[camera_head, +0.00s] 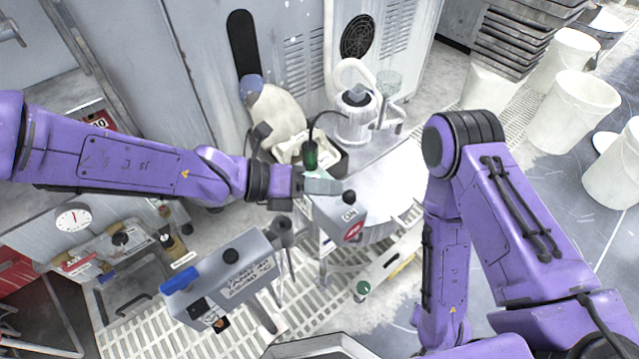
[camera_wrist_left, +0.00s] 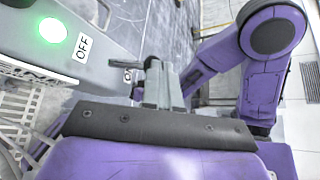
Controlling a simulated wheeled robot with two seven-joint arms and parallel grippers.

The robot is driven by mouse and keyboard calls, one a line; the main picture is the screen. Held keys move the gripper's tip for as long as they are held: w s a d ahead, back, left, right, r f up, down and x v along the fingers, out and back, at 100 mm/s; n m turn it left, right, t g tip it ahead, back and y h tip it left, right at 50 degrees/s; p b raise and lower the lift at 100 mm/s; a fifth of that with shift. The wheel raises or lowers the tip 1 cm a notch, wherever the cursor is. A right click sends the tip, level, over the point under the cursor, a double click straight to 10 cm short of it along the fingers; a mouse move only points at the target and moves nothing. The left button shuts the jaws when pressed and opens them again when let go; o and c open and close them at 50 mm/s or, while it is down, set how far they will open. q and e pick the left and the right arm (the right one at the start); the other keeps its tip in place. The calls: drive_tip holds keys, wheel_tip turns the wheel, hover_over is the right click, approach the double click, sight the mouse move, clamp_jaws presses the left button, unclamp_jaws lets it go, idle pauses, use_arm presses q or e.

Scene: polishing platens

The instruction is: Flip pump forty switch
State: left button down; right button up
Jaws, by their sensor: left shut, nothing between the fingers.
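A grey switch box (camera_head: 330,222) with an "ON" label, a red sign and a black knob (camera_head: 349,197) stands near the middle of the head view. My left gripper (camera_head: 322,184) is shut and empty, right beside the box's upper edge; I cannot tell whether it touches. In the left wrist view the shut fingers (camera_wrist_left: 163,88) show beyond the dark wrist plate. A grey panel (camera_wrist_left: 110,25) there carries a lit green lamp (camera_wrist_left: 53,30) and an "OFF" label (camera_wrist_left: 82,47). I cannot read which switch is pump forty's. My right gripper is out of view.
A second grey box (camera_head: 240,280) with a black knob and blue handle stands in front. A round pale platen (camera_head: 395,195) lies behind the switch box. A dark green cylinder (camera_head: 310,157) stands close to my left gripper. White buckets (camera_head: 572,110) stand at right.

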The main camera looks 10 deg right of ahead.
use_arm(q)
drive_tip(key=shift+r, duration=0.2)
idle(0.3)
drive_tip(key=r+p+v, duration=0.1)
drive_tip(key=p+v, duration=0.3)
drive_tip(key=v, duration=1)
drive_tip(key=shift+s+d+p, duration=0.2)
drive_tip(key=shift+s+p, duration=0.1)
drive_tip(key=shift+s, duration=0.05)
